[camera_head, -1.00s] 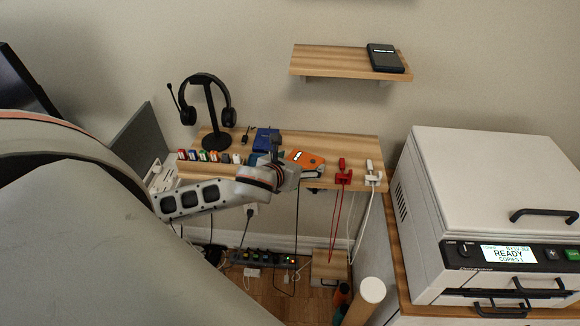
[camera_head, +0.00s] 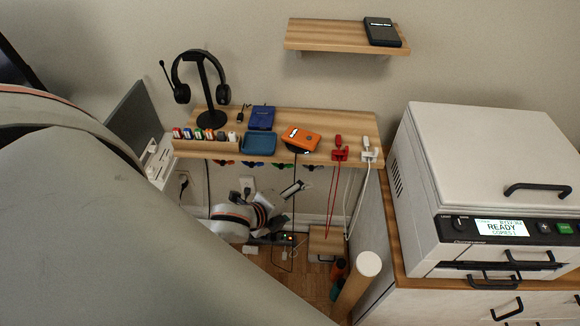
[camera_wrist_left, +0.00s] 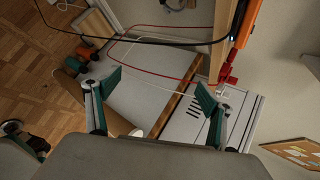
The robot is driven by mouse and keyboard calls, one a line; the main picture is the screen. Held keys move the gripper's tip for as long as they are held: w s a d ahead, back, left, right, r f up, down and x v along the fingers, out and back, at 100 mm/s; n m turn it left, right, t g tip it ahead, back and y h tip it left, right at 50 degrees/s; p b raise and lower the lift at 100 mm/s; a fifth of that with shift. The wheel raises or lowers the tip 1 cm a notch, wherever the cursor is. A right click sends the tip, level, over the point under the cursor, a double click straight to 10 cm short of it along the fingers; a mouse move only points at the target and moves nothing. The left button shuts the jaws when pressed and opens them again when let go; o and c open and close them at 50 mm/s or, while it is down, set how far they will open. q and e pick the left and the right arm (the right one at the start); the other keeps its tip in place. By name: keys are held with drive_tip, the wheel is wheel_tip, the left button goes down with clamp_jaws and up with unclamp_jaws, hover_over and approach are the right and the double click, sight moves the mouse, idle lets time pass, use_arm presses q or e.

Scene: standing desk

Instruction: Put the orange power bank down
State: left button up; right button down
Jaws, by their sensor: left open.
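The orange power bank (camera_head: 301,139) lies flat on the wooden desk shelf, right of the blue tray. A black cable runs down from the shelf near it. Its orange edge also shows at the upper right of the left wrist view (camera_wrist_left: 241,22). My left gripper (camera_head: 297,189) is below the shelf's front edge, apart from the power bank. In the left wrist view its green-padded fingers (camera_wrist_left: 155,92) are wide apart with nothing between them.
The blue tray (camera_head: 258,143), a dark blue item (camera_head: 261,117) and a headset stand (camera_head: 211,118) share the shelf (camera_head: 345,125). Red (camera_head: 339,151) and white (camera_head: 369,152) cable holders sit at its right. A printer (camera_head: 485,190) stands right.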

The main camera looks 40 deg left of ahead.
use_arm(q)
drive_tip(key=s+d+f+n, duration=0.6)
drive_tip(key=s+f+n, duration=0.4)
drive_tip(key=n, duration=0.6)
drive_tip(key=shift+s+f+n+h, duration=0.2)
drive_tip(key=shift+f+n+h, duration=0.15)
drive_tip(key=shift+f, duration=0.5)
drive_tip(key=shift+d, duration=0.1)
